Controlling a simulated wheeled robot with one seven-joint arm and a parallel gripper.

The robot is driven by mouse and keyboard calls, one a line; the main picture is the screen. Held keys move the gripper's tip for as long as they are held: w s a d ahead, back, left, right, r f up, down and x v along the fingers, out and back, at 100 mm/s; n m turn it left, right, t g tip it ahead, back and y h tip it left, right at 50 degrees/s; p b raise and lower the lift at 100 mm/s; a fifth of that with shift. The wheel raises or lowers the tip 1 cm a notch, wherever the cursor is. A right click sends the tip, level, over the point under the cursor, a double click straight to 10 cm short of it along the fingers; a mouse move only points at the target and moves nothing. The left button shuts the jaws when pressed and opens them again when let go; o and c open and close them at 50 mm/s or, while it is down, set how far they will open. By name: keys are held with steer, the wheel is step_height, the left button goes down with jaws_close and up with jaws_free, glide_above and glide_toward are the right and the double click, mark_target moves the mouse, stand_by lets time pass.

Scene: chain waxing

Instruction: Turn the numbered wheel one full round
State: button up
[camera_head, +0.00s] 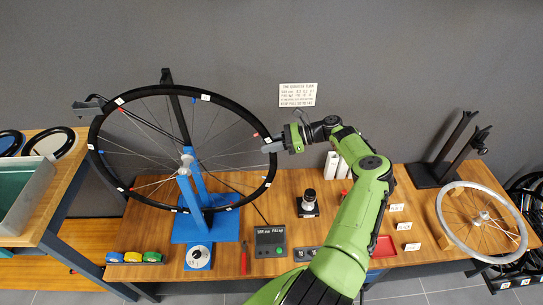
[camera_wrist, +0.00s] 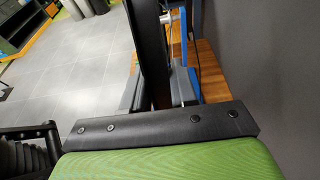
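The numbered wheel (camera_head: 110,176) has a black rim with small white labels and red and blue marks. It stands upright in a blue stand (camera_head: 204,226). My green gripper (camera_head: 271,146) is at the right side of the rim, its grey fingertips touching or very near it. In the wrist view a dark upright band, probably the rim (camera_wrist: 150,50), stands just beyond the black screwed edge of my gripper.
A grey clamp-like part (camera_head: 88,107) sits at the wheel's upper left. A dial (camera_head: 198,257), a display box (camera_head: 270,241) and a red-handled tool (camera_head: 244,259) lie in front. A silver wheel (camera_head: 447,222) lies at the right. A sign (camera_head: 298,95) hangs on the wall.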

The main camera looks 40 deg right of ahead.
mark_target(209, 97)
steer(key=shift+o, duration=1.2)
steer(key=shift+f+p, duration=0.15)
steer(key=shift+p, duration=0.2)
steer(key=o, duration=0.4)
steer(key=shift+a, duration=0.1)
steer(key=b+v, duration=0.1)
steer(key=v, duration=0.4)
steer(key=b+v, duration=0.1)
steer(key=v, duration=0.4)
steer(key=shift+r, duration=0.25)
